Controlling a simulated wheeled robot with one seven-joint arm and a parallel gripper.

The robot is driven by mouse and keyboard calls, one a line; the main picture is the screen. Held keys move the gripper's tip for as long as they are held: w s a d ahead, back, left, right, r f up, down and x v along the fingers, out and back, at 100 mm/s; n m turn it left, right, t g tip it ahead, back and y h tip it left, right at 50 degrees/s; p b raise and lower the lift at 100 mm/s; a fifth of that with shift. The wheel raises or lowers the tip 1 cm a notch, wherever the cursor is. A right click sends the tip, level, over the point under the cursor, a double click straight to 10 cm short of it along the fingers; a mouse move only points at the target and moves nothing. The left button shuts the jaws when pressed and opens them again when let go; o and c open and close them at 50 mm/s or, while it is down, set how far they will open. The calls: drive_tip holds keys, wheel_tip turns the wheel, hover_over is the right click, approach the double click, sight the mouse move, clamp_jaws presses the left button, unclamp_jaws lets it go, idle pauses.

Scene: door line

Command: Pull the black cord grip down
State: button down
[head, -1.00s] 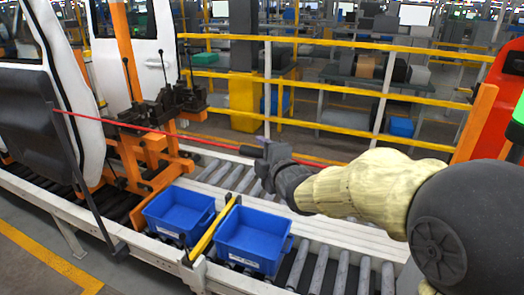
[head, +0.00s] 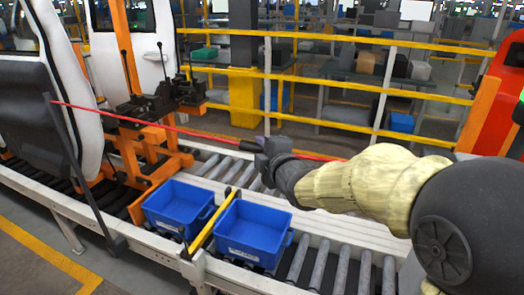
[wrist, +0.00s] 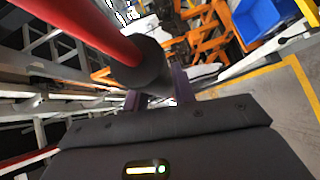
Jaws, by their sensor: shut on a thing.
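The black cord grip (wrist: 143,72) is a dark cylinder around the red cord (wrist: 60,28), seen close up in the wrist view. The purple-grey fingers of my gripper (wrist: 155,98) are closed on it; where they touch is partly hidden by the gripper body. In the head view my gripper (head: 263,150) is at the red cord (head: 170,128) above the conveyor, and the grip is small and hard to make out among the dark fingers. The cord runs on to both sides of my gripper.
Two blue bins (head: 180,205) and (head: 250,235) stand on the roller conveyor (head: 320,268) below my gripper. White car doors on orange fixtures (head: 150,150) stand at left. Yellow railings (head: 350,85) run behind the conveyor.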

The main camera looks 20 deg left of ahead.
wheel_tip(320, 180, down, 3)
drive_tip(key=shift+r+b, duration=0.1)
drive_tip(key=shift+b, duration=1.05)
drive_tip(key=c, duration=1.2)
unclamp_jaws()
drive_tip(key=shift+s, duration=0.1)
drive_tip(key=shift+o, duration=0.3)
drive_tip(key=shift+d, duration=0.1)
drive_tip(key=b+v, duration=0.4)
drive_tip(key=v, duration=1.3)
